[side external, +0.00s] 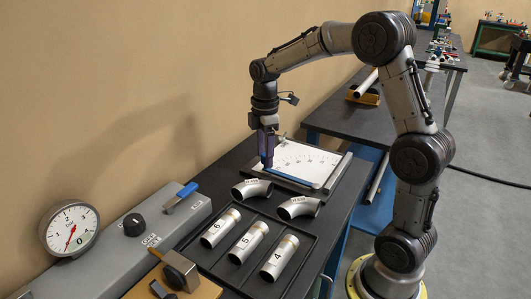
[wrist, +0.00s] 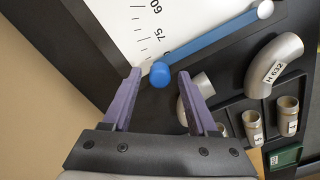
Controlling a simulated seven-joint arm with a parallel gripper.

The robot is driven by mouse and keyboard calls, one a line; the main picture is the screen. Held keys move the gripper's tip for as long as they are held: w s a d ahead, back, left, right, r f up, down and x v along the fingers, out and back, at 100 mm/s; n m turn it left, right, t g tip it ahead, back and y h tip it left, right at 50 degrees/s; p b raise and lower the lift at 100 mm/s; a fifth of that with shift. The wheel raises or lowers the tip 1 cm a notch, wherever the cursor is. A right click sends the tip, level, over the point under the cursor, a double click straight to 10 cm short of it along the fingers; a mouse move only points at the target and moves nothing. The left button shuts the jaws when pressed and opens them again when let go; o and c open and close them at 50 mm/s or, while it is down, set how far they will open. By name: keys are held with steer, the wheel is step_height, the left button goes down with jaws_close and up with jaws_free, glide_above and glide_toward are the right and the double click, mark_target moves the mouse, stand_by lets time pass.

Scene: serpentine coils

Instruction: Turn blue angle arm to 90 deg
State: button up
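The blue angle arm (wrist: 212,40) runs from a grey pivot (wrist: 265,9) to a round blue knob (wrist: 160,74) at its free end. In the wrist view it lies past the 75 label, along the edge of the white scale plate (wrist: 118,28); its exact reading cannot be told. In the side view the blue arm (side external: 293,179) lies along the plate's near edge. My gripper (wrist: 160,73) has its purple fingers apart, one on each side of the knob, with visible gaps. In the side view my gripper (side external: 267,165) points down at the arm's left end.
Pipe elbows (side external: 252,189) (side external: 298,207) stand close in front of the plate. A black tray (side external: 215,265) holds numbered cylinders (side external: 249,243). A grey box with a gauge (side external: 70,229) and a dark knob (side external: 134,225) stands at the left, by the wall.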

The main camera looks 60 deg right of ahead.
stand_by(0.3)
step_height(320, 180, up, 14)
stand_by(0.5)
steer(key=shift+f, duration=0.15)
steer(key=s+a+r+m+t, duration=0.1)
steer(key=s+a+r+t, duration=0.25)
steer(key=s+a, duration=0.8)
steer(key=s+f+m+t, duration=0.2)
steer(key=s+f+m, duration=0.8)
steer(key=f, duration=0.1)
steer(key=shift+a, duration=0.15)
